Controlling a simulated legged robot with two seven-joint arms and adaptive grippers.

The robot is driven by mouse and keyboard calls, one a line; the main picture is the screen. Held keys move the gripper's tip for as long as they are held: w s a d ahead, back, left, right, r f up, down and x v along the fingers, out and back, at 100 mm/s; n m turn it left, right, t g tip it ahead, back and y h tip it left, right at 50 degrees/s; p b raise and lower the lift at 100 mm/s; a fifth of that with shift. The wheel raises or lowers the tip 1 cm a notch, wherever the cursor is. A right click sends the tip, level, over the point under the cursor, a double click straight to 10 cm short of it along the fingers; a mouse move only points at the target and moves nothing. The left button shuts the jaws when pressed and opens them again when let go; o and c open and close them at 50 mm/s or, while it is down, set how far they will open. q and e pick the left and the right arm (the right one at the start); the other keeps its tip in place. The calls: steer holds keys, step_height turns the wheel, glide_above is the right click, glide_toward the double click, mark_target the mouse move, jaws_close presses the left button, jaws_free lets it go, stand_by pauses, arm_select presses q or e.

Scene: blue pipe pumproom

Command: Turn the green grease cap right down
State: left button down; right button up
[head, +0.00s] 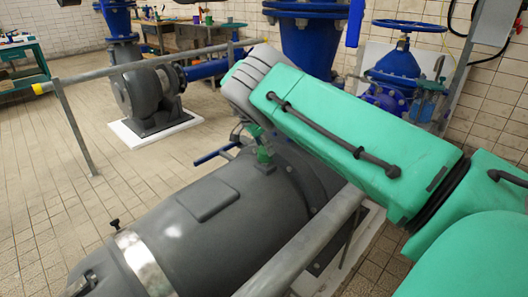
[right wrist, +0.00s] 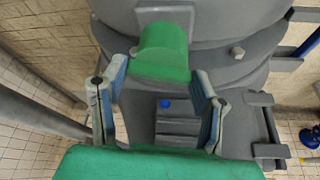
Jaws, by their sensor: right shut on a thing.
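The green grease cap (right wrist: 162,52) sits on a grey block on top of the grey motor-like housing. It also shows in the head view (head: 265,156), small and partly hidden by my right gripper. My right gripper (head: 254,140) comes down on it from above. In the right wrist view my right gripper (right wrist: 159,72) has one finger on each side of the cap and is shut on it. The exact contact at the fingertips is hard to see. My left gripper is not in view.
The large grey housing (head: 215,220) fills the lower middle. A grey railing (head: 75,130) stands at the left and a grey rail (head: 305,245) crosses in front. A blue valve (head: 398,65) is behind my arm. Tiled floor (head: 60,215) is free at the left.

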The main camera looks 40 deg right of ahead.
steer(key=shift+w+r+m, duration=0.15)
steer(key=shift+w+m, duration=0.1)
steer(key=shift+m, duration=0.15)
steer(key=o, duration=1.2)
steer(key=v, duration=1.1)
steer(key=shift+w+a+r, duration=0.2)
steer(key=shift+r, duration=0.1)
